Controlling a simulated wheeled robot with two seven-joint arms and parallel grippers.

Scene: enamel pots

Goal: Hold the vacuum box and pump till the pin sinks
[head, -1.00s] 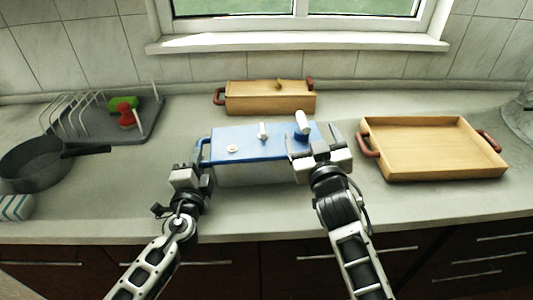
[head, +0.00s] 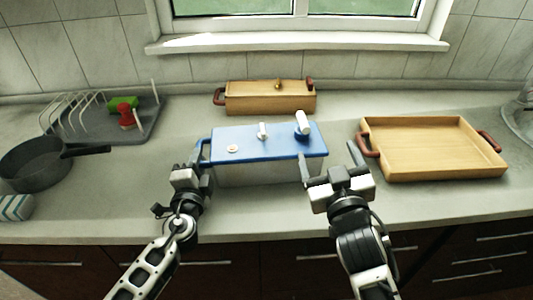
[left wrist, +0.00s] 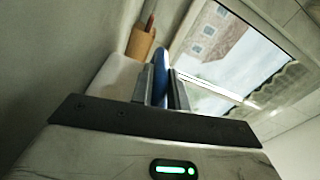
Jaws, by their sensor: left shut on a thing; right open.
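The vacuum box (head: 265,171) stands on the counter with a blue lid (head: 245,137). A white pump knob (head: 302,120) stands up at the lid's right end, a small white lever (head: 262,130) near the middle, and a small round pale fitting (head: 232,149) at the left. I cannot tell how high any pin stands in it. My left gripper (head: 200,166) is shut on the blue handle at the box's left end; the left wrist view shows this handle (left wrist: 161,75) between the fingers. My right gripper (head: 330,158) is open and empty, by the box's right front corner.
A lidded wooden box (head: 270,99) stands behind. A wooden tray (head: 430,150) with red-brown handles lies to the right. A dark pan (head: 35,165), a dish rack (head: 140,118) and a striped cloth (head: 16,207) are at the left. The front counter strip is clear.

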